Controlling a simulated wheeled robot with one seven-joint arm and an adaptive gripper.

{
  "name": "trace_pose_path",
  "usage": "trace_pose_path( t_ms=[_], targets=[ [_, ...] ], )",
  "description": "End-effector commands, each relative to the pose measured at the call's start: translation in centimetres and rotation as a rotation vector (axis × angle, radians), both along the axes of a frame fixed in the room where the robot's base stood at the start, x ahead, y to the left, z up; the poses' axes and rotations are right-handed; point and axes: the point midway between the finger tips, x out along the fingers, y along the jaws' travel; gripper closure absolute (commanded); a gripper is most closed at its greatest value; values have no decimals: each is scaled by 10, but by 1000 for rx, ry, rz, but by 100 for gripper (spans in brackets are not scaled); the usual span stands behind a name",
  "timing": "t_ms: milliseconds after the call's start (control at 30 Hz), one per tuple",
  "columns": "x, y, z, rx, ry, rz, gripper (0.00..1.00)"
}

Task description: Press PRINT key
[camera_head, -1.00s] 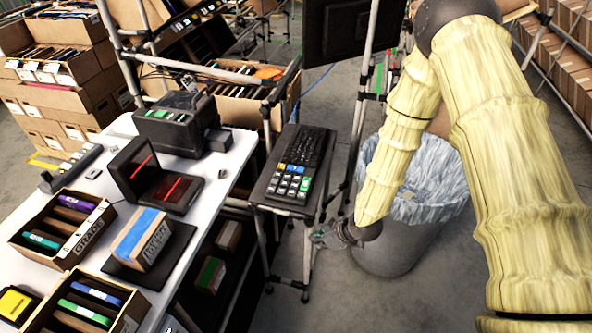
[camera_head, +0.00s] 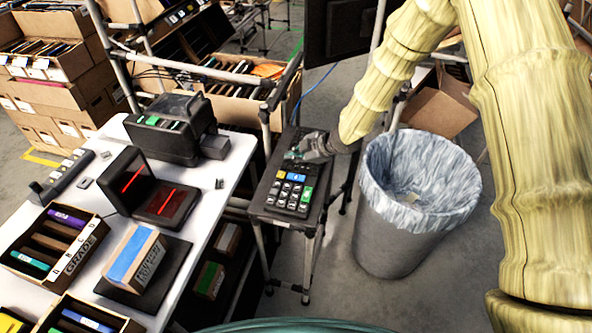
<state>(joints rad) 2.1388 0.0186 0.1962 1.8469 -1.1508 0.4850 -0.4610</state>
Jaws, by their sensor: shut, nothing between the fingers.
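The keyboard (camera_head: 286,199) lies on a small dark stand right of the white table. Its near block has white, blue, yellow and green keys. A green key (camera_head: 307,194) is at its right side. Lettering on the keys is too small to read, so I cannot tell which is PRINT. My gripper (camera_head: 293,155) is shut and empty, over the far part of the keyboard. It hides many of the far keys. I cannot tell whether its tips touch a key.
A lined bin (camera_head: 392,235) stands right of the stand. The white table (camera_head: 225,185) at left bears a printer-like machine (camera_head: 172,128), a scanner with red lines (camera_head: 168,203) and a carton (camera_head: 137,258). Metal posts rise behind the keyboard.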

Motion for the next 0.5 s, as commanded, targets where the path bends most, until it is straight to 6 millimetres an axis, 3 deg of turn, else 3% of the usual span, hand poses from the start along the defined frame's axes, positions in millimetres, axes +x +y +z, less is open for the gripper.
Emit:
trace_pose_path(
  t_ms=[167, 500],
  targets=[
    [8, 3, 10, -11, -29, 29, 100],
    [8, 4, 11, -12, -31, 32, 100]
  ],
)
